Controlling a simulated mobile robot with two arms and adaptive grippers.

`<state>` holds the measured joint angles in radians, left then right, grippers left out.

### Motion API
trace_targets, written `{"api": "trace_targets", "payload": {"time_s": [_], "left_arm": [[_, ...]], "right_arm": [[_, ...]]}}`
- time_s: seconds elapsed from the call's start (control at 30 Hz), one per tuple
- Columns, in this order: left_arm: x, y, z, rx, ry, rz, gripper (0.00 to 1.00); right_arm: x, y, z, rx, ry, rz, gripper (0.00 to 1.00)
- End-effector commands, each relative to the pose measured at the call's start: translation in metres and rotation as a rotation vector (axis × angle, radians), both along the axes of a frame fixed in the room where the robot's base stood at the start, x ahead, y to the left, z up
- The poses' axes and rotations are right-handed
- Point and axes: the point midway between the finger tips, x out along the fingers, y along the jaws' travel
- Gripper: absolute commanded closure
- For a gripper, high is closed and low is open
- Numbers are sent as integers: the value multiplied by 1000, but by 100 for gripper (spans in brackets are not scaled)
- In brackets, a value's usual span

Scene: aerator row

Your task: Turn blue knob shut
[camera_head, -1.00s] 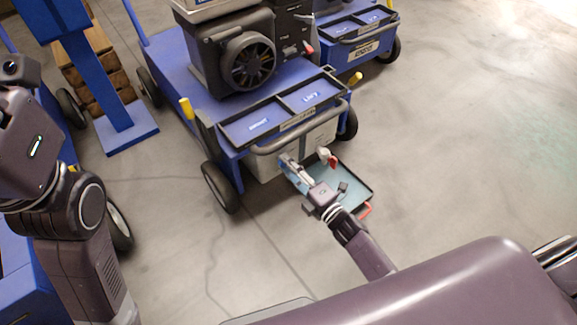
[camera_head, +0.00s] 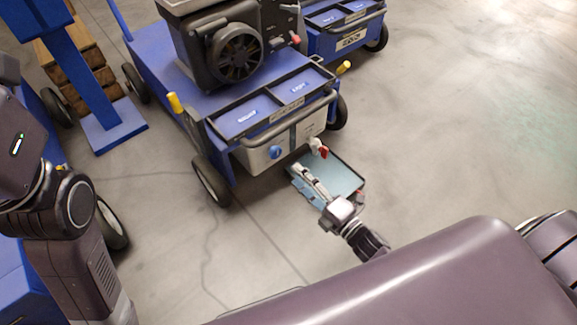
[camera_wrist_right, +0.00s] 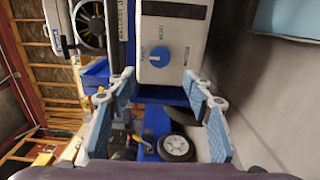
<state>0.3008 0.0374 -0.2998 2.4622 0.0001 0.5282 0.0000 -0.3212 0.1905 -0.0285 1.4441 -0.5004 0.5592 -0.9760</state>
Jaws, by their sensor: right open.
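The round blue knob (camera_head: 275,153) is on the pale front panel (camera_head: 258,162) of the blue cart. It also shows in the right wrist view (camera_wrist_right: 159,57), with a small white mark on its face and printed labels around it. My right gripper (camera_head: 299,179) is open and empty, in front of the panel and to the right of and below the knob in the head view. In the right wrist view its two blue-padded fingers (camera_wrist_right: 159,80) stand apart, with the knob beyond them, between and above the tips. It does not touch the knob. My left gripper is out of view.
A red-handled valve (camera_head: 319,148) sticks out right of the knob, above a low tray (camera_head: 341,173) on the floor. A grey bar (camera_head: 290,122) crosses above the panel. Cart wheels (camera_head: 211,181) flank it. The floor at right is clear.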

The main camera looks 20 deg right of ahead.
Motion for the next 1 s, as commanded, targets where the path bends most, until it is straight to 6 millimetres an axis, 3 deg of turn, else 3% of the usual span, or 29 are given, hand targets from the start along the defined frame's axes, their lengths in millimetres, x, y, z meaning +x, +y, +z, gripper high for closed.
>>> {"api": "trace_targets", "payload": {"time_s": [0.23,0.8,0.9,0.97,1.0], "left_arm": [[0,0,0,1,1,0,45],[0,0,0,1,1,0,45],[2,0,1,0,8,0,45],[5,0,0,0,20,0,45],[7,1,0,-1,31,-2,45]], "right_arm": [[-23,-8,0,1,0,-1,53],[-24,-8,1,3,-1,0,53],[-21,-3,16,34,-18,7,53],[-19,5,37,81,-43,20,53],[-16,12,58,127,-64,33,53]]}}
